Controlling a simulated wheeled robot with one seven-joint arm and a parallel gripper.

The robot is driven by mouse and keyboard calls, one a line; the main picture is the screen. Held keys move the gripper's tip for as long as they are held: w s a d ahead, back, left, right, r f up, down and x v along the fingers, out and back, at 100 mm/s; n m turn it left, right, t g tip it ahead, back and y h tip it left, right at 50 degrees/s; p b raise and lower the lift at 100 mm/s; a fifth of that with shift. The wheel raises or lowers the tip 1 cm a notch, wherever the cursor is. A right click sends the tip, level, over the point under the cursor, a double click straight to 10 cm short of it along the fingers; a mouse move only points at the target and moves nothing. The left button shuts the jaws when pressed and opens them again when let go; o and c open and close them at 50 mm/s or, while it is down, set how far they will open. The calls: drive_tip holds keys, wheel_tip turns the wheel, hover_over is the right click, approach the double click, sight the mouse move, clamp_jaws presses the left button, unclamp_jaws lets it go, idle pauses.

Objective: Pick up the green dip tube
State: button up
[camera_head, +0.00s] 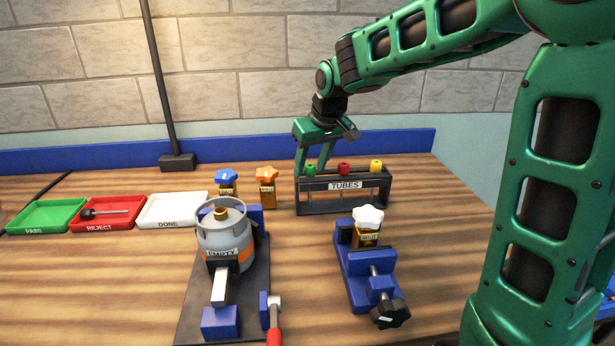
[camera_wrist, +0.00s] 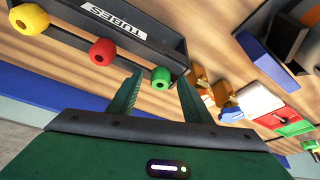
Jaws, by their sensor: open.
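The green dip tube (camera_head: 310,169) stands at the left end of the dark rack labelled TUBES (camera_head: 345,186). Only its knobbed green top shows clearly; it also shows in the wrist view (camera_wrist: 160,78). My gripper (camera_head: 310,173) points down over the rack's left end and is open. In the wrist view, its two fingertips (camera_wrist: 158,84) stand on either side of the green top, with a gap on both sides. I cannot tell from this how deep the fingers reach.
A red tube (camera_head: 344,168) and a yellow tube (camera_head: 376,166) stand in the same rack. Blue-topped (camera_head: 227,180) and orange-topped (camera_head: 267,184) blocks stand left of it. A grey cylinder (camera_head: 225,240) and a blue vise (camera_head: 370,275) are in front. Green, red and white trays (camera_head: 172,211) lie left.

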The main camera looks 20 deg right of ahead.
drive_tip(key=c, duration=1.1)
drive_tip(key=shift+c, duration=0.2)
drive_tip(key=shift+r, duration=0.2)
